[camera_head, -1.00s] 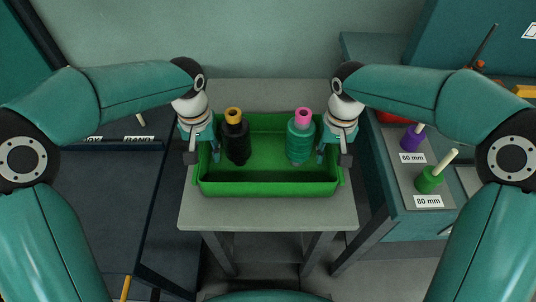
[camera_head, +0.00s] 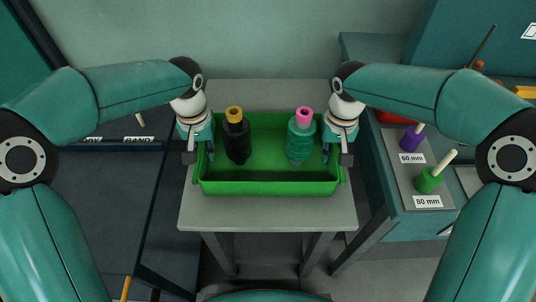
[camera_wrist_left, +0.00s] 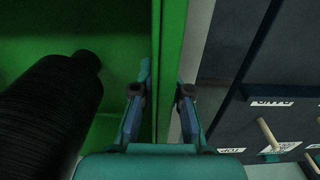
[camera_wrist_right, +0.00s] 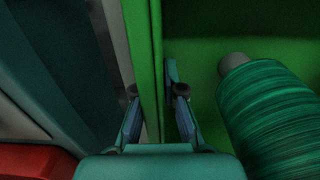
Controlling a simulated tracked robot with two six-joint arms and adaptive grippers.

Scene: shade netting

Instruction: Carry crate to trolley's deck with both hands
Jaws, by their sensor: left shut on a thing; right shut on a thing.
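The green crate (camera_head: 270,189) sits in the middle of the head view, over the grey table. Inside it stand a black spool (camera_head: 237,143) with an orange top at left and a teal spool (camera_head: 300,142) with a pink top at right. My left gripper (camera_head: 200,154) is shut on the crate's left wall, one finger on each side; the wall shows between the fingers in the left wrist view (camera_wrist_left: 168,70). My right gripper (camera_head: 336,156) is shut on the right wall, which also shows in the right wrist view (camera_wrist_right: 148,70). Whether the crate touches the table cannot be told.
The grey table (camera_head: 270,214) reaches out in front of and behind the crate. At right a bench carries a purple spool (camera_head: 411,140) and a green spool (camera_head: 429,180) on pegs, with size labels. A dark panelled surface (camera_head: 90,200) lies at left.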

